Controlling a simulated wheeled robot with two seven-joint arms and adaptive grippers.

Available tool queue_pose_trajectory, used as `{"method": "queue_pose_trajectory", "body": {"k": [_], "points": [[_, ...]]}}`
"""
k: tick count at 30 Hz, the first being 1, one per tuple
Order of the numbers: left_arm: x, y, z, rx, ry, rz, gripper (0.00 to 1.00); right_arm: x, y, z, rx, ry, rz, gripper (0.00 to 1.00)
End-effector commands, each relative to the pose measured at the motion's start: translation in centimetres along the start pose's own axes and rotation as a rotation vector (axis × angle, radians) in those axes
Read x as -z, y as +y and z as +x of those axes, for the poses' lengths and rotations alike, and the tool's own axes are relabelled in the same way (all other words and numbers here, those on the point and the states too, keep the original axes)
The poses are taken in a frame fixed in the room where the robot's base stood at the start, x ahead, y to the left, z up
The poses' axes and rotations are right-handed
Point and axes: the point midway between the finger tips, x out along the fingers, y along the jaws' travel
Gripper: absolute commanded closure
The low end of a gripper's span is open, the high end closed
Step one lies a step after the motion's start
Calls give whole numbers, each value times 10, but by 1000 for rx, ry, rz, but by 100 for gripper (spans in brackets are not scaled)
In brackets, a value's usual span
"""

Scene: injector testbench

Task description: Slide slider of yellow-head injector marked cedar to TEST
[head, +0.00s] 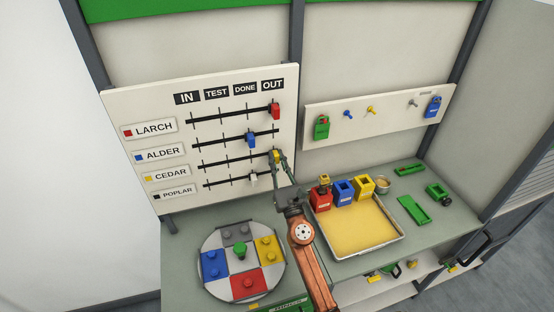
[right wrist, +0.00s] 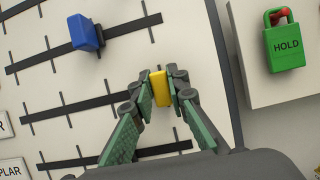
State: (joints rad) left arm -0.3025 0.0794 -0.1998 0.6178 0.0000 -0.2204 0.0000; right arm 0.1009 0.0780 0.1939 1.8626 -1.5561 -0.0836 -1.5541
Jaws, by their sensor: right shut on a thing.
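The status board (head: 150,100) has rows LARCH, ALDER, CEDAR and POPLAR, and columns IN, TEST, DONE and OUT. The yellow slider (head: 275,154) is on the CEDAR row at its right end, around the OUT mark. My right gripper (head: 279,158) is at this slider, and in the right wrist view its green-padded fingers (right wrist: 161,90) are shut on the yellow slider (right wrist: 159,87) from both sides. The fingers hide part of the track there. My left gripper is not in view.
The blue slider (head: 251,139) is at DONE, the red slider (head: 276,111) at OUT, and the white slider (head: 253,179) near DONE on the row below. A green HOLD lock (right wrist: 285,42) hangs on the panel at right. The CEDAR track left of the yellow slider is clear.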

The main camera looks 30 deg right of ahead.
Motion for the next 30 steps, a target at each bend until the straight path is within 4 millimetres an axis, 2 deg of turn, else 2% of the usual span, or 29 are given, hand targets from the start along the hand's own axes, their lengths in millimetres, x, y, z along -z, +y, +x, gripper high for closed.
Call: {"method": "queue_pose_trajectory", "body": {"k": [8,13,17,24,30], "points": [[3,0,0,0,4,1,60,0,0,0,0,0,0,100],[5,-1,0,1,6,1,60,0,12,0,0,0,1,100],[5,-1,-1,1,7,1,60,0,36,0,-2,1,3,100],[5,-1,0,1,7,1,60,0,95,0,-3,1,2,100],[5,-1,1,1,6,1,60,0,136,0,-3,0,1,100]]}}
